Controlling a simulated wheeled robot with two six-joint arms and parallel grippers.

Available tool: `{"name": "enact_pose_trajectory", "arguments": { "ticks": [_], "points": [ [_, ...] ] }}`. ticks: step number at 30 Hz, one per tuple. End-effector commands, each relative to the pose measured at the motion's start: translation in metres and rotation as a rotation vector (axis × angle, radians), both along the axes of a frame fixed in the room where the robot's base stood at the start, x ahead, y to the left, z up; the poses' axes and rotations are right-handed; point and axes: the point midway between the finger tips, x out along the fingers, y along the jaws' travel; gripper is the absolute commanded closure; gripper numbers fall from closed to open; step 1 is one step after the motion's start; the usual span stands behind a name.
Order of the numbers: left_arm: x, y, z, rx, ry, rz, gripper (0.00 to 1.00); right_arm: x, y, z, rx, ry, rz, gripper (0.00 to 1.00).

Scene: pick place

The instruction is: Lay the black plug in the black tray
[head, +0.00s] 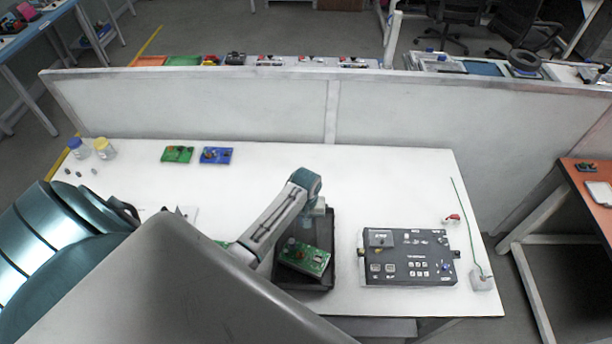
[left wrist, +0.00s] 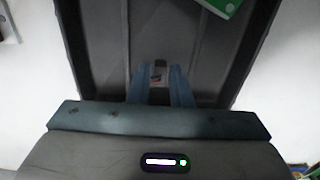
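The black tray (head: 326,232) lies on the white table, right of its middle, and its dark floor (left wrist: 105,45) fills much of the left wrist view. My left gripper (head: 318,213) is over the far part of the tray, pointing down. In the left wrist view, the left gripper's fingers (left wrist: 160,76) are close together around a small dark piece with light and reddish spots, which I take for the black plug (left wrist: 157,74). The plug is mostly hidden by the fingers. I cannot tell whether it touches the tray floor. My right gripper is not in view.
A green circuit board (head: 304,259) lies in the tray's near part. A dark grey panel box (head: 408,257) stands right of the tray. A green board (head: 177,154), a blue board (head: 216,155) and jars (head: 104,148) are further back left. A partition (head: 220,110) borders the table's far side.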

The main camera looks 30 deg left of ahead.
Motion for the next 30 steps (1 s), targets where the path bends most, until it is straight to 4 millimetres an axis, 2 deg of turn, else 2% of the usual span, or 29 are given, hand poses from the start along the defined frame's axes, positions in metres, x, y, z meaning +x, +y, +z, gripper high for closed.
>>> {"name": "enact_pose_trajectory", "arguments": {
  "ticks": [1, 2, 11, 16, 30],
  "points": [
    [0.0, 0.0, 0.0, 0.0, 0.0, 0.0, 0.71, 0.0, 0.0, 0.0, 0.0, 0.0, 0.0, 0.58],
    [0.0, 0.0, 0.0, 0.0, 0.0, 0.0, 0.67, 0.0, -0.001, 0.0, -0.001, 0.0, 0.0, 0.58],
    [0.0, 0.0, 0.002, 0.0, 0.0, 0.0, 0.67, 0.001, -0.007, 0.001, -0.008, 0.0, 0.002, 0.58],
    [0.001, 0.001, 0.016, 0.002, -0.003, 0.0, 0.67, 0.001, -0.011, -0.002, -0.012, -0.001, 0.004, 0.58],
    [0.001, 0.001, 0.11, 0.002, -0.005, 0.0, 0.67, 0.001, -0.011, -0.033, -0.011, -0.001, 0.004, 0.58]
  ]
}}
